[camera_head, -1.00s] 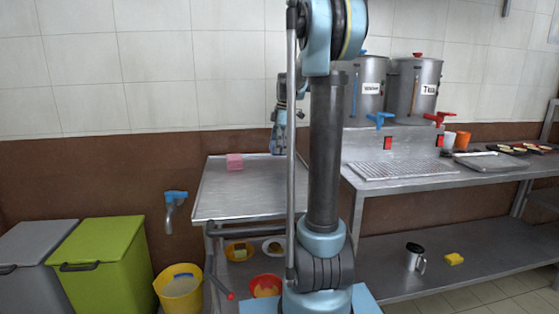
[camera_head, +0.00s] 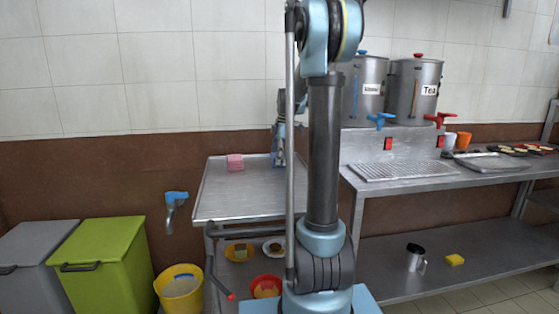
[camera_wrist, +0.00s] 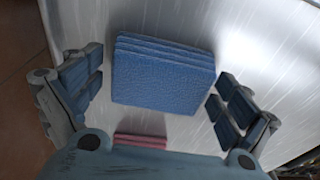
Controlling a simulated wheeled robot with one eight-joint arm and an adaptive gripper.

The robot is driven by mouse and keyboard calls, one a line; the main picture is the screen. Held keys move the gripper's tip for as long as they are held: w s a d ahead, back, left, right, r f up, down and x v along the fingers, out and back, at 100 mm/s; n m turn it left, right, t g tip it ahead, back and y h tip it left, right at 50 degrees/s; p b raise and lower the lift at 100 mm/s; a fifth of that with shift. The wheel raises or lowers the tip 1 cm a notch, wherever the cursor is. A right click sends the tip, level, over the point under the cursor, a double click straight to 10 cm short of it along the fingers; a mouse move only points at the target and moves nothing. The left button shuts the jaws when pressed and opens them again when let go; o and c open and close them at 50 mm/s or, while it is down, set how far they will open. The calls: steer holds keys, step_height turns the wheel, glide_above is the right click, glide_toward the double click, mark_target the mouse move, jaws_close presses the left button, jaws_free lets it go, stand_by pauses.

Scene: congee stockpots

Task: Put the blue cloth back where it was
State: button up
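The blue cloth (camera_wrist: 163,78) is a thick folded stack, in the middle of the wrist view over the metal tabletop. My gripper (camera_wrist: 160,88) is open around it, one finger on each side. A narrow gap shows between the left finger and the cloth; the right finger is very close to the cloth's edge, and I cannot tell if it touches. In the head view my gripper (camera_head: 278,160) is low over the right part of the steel side table (camera_head: 225,190), partly hidden behind my arm. The cloth cannot be made out there.
A pink folded cloth (camera_head: 235,161) lies on the side table, left of my gripper; it also shows in the wrist view (camera_wrist: 140,138). Two steel urns (camera_head: 415,90) stand on the counter to the right. A blue tap (camera_head: 175,198) is left of the side table.

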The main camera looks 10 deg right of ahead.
steer(key=shift+r, duration=0.1)
stand_by(0.3)
step_height(320, 180, up, 12)
steer(key=d, duration=0.1)
steer(key=shift+d, duration=0.4)
